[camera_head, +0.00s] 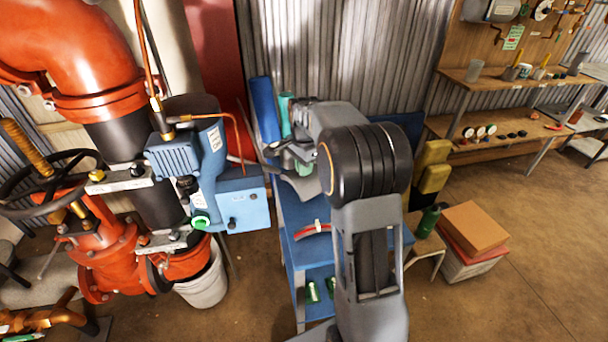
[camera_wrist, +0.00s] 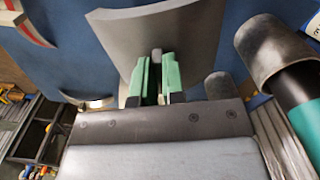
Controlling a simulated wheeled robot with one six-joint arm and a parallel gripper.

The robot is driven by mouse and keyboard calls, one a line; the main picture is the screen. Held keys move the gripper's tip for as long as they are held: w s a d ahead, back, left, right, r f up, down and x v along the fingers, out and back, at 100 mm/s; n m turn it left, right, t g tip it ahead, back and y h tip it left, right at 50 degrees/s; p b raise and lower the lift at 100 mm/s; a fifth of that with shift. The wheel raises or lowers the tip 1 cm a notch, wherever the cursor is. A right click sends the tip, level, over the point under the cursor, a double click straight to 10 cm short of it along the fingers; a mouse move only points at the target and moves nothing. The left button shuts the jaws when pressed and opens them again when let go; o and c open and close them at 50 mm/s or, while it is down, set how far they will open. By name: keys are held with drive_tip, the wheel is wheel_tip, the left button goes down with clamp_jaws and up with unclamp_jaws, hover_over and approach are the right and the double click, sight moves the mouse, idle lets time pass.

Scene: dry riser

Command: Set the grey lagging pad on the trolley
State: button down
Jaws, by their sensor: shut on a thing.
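The grey lagging pad (camera_wrist: 188,38) is a curved grey sheet in the wrist view. My gripper (camera_wrist: 157,88) has green fingertips, which are shut on the pad's near edge. Behind the pad is the blue top of the trolley (camera_wrist: 65,58). Whether the pad touches that top cannot be told. In the head view the blue trolley (camera_head: 292,252) stands right of the red pipework, partly hidden by my arm.
A dark grey curved piece (camera_wrist: 272,50) and a teal roll lie close right of my gripper. A blue roll (camera_head: 263,110) stands at the trolley's back. A red curved piece (camera_head: 312,230) lies on the trolley. A blue pump unit (camera_head: 200,165) is on the left. Boxes (camera_head: 472,232) stand on the right.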

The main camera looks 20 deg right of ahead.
wheel_tip(320, 180, down, 3)
drive_tip(key=shift+s+r, duration=0.1)
drive_tip(key=c, duration=1.2)
unclamp_jaws()
drive_tip(key=shift+r, duration=0.1)
wheel_tip(320, 180, up, 11)
drive_tip(key=shift+r+p, duration=0.1)
drive_tip(key=shift+p, duration=0.65)
drive_tip(key=shift+s+a+r, duration=0.15)
drive_tip(key=shift+r, duration=0.1)
drive_tip(key=s+a+f+n+t, duration=0.1)
drive_tip(key=s+a+f+n, duration=0.1)
drive_tip(key=s+n, duration=0.3)
drive_tip(key=s+a+f+n+t, duration=0.1)
drive_tip(key=s+a+n, duration=0.3)
drive_tip(key=s, duration=0.5)
drive_tip(key=s+a+f+n+t, duration=0.1)
drive_tip(key=s+a+f+n, duration=0.2)
drive_tip(key=s+n, duration=0.3)
drive_tip(key=shift+s+a+f+n, duration=0.3)
drive_tip(key=shift+s+n, duration=0.1)
drive_tip(key=shift+s, duration=0.35)
